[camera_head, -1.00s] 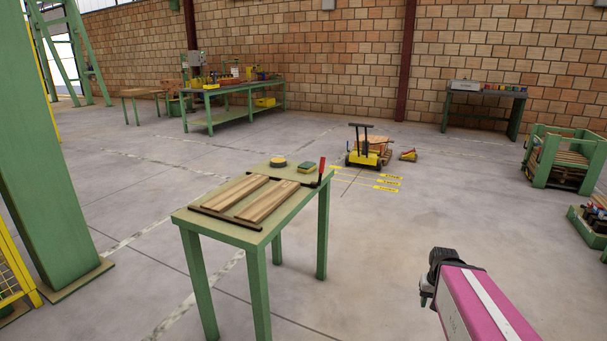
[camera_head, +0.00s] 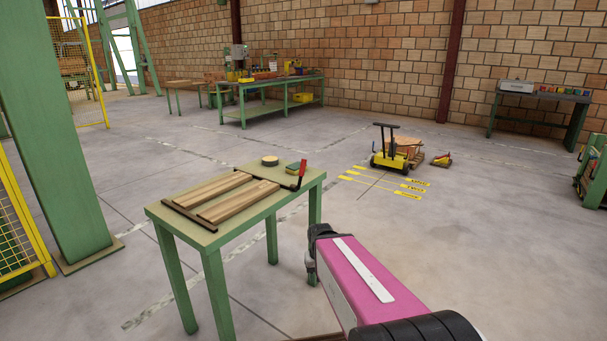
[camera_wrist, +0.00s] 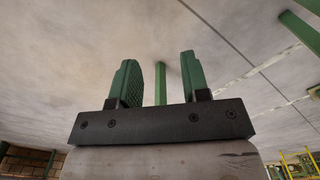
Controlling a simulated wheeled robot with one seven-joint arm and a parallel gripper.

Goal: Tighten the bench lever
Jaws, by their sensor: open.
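The bench lever (camera_head: 302,170) is a red handle standing up at the far right corner of a small green bench (camera_head: 235,222). It joins a dark clamp bar along the bench top. Two wooden boards (camera_head: 222,195) lie side by side between dark bars on the bench. My gripper (camera_wrist: 160,82) is open in the wrist view, its two green fingers apart with nothing between them. In the head view my pink arm reaches in front of the bench's right side, apart from the lever, and the fingers are not clear there.
A round tin (camera_head: 270,161) and a sponge-like block (camera_head: 292,168) sit near the lever. A yellow cart (camera_head: 392,158) stands behind on the floor. A green post (camera_head: 62,150) and yellow fence (camera_head: 18,235) are at the left.

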